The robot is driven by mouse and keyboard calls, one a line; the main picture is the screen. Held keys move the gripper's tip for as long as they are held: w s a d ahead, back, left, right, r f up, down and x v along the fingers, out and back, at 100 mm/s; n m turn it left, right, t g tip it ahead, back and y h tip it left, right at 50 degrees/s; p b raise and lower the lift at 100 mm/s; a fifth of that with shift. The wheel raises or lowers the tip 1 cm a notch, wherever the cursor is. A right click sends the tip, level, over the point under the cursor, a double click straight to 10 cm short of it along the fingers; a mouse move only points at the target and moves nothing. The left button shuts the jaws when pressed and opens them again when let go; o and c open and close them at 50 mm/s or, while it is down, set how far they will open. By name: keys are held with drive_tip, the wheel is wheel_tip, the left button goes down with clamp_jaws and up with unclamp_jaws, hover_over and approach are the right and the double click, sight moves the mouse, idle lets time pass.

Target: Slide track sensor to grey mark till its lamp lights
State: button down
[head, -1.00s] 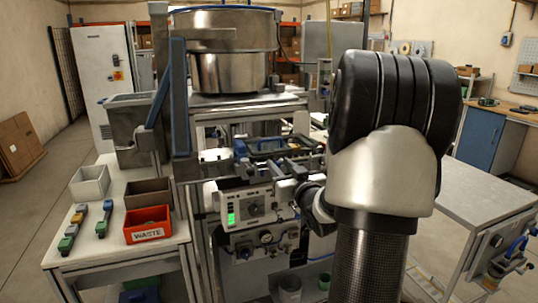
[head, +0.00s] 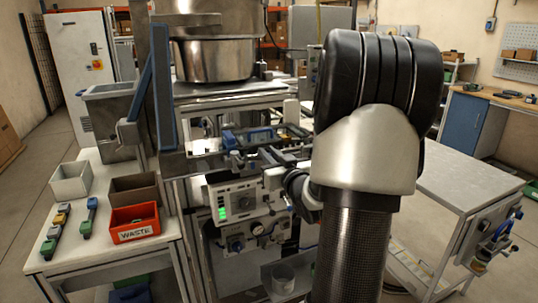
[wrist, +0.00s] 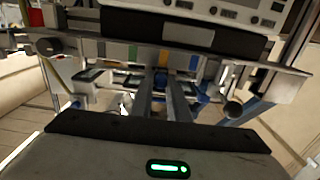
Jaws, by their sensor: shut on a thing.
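In the wrist view, my gripper (wrist: 163,82) reaches up the picture to a long grey rail (wrist: 275,82). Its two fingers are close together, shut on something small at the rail. I take this to be the track sensor, but the fingers and blur mostly hide it, and its lamp cannot be made out. Greyish patches lie on both sides; which is the grey mark is unclear. In the head view my arm hides most of the rail.
A control box (head: 238,200) with a lit green display sits under the rail. A steel bowl (head: 212,58) stands above. At left, a table (head: 100,250) holds a red WASTE bin (head: 134,224) and other bins. A grey cart (head: 465,185) stands at right.

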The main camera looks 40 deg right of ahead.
drive_tip(key=shift+d, duration=0.1)
drive_tip(key=d, duration=0.3)
drive_tip(key=s+d, duration=0.1)
drive_tip(key=d, duration=0.2)
drive_tip(key=s+d, duration=0.1)
drive_tip(key=d, duration=0.1)
drive_tip(key=shift+s+d+r, duration=0.1)
drive_tip(key=shift+d, duration=0.3)
drive_tip(key=c, duration=1.8)
unclamp_jaws()
drive_tip(key=shift+d, duration=0.1)
drive_tip(key=shift+o, duration=0.2)
drive_tip(key=shift+s, duration=0.15)
